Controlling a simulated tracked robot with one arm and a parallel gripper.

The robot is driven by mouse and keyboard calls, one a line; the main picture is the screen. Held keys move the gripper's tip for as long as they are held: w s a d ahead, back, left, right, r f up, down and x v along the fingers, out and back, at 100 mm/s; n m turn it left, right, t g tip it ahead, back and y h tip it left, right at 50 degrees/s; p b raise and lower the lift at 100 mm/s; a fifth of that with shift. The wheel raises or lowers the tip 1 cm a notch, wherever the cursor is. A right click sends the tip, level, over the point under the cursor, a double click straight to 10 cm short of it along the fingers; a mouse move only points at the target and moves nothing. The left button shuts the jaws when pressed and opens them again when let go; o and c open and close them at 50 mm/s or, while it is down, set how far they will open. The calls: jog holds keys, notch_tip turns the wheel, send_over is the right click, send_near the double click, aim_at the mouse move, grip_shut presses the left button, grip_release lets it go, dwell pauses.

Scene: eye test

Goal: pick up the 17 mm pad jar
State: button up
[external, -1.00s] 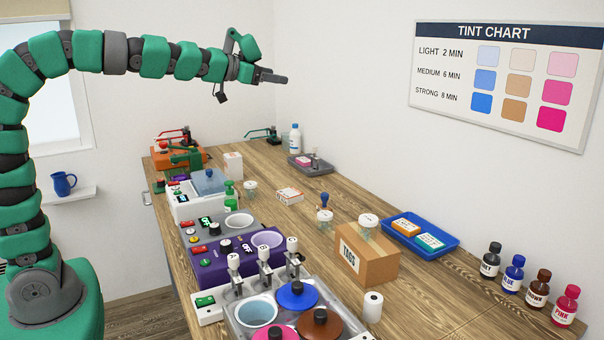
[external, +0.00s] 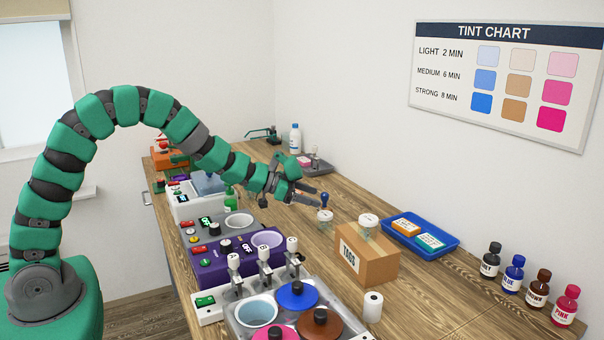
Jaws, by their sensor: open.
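I see two small clear jars with white lids. One jar (external: 325,228) stands on the table by my gripper, and the other jar (external: 367,233) stands on top of the cardboard TAGS box (external: 378,268). The lid markings are too small to read, so I cannot tell which is the 17 mm pad jar. My gripper (external: 319,198) is open and empty, its fingers pointing right, above and slightly left of the table jar and apart from it in the picture. A third jar seen earlier near the green bottle is hidden behind my arm.
A blue tray (external: 437,252) with labelled pads lies to the right. Tint bottles (external: 513,275) line the right edge. Purple and grey machines (external: 225,268) fill the left side. Bare table lies left of the TAGS box.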

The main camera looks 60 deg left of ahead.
aim_at(325, 222)
jog(key=shift+f+b, duration=0.45)
jog(key=shift+f, duration=1.55)
notch_tip(325, 222, down, 2)
jog(key=shift+w+f, duration=0.1)
jog(key=shift+f, duration=0.15)
jog(key=x, duration=0.2)
jog(key=shift+w+d, duration=0.2)
jog(key=shift+w, duration=0.15)
jog(key=c, duration=1.1)
